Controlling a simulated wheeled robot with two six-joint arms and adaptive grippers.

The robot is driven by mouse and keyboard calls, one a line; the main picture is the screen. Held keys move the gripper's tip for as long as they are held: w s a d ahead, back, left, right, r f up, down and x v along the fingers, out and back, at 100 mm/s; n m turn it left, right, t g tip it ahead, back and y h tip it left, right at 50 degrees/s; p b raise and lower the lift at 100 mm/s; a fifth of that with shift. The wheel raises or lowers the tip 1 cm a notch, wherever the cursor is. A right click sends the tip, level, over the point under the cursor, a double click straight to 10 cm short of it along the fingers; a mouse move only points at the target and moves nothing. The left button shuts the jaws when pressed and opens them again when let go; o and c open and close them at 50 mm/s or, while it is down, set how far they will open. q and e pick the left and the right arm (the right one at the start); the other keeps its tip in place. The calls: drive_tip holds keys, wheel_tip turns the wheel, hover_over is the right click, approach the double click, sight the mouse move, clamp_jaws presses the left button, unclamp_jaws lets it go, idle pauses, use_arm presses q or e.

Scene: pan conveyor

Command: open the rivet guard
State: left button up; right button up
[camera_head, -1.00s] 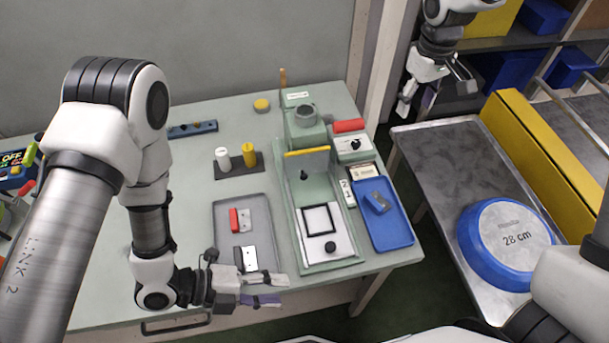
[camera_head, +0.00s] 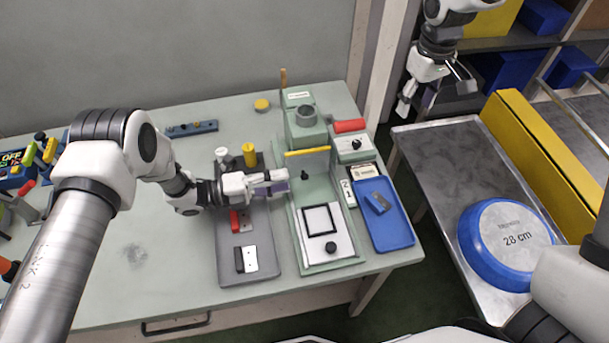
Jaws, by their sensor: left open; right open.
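The rivet machine (camera_head: 303,130) is a green press on the table with a long bed running toward me. Its guard is a clear panel with a yellow top edge (camera_head: 307,151), standing upright across the bed in front of the press head. My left gripper (camera_head: 282,181) is open and empty, just left of the guard and the bed, with its fingers pointing right. Part of the guard's left side is close to the fingertips; I cannot tell whether they touch. My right gripper (camera_head: 437,95) is open and empty, far off at the upper right, above the conveyor side.
A grey tray (camera_head: 260,270) with red and black handled parts lies left of the bed. A blue tray (camera_head: 398,240) is right of it. A red-handled box (camera_head: 352,145) stands beside the press. A blue 28 cm pan (camera_head: 505,240) is on the conveyor.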

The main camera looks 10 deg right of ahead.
sight(305, 174)
use_arm(q)
drive_tip(key=d, duration=0.6)
drive_tip(key=shift+d, duration=0.2)
clamp_jaws()
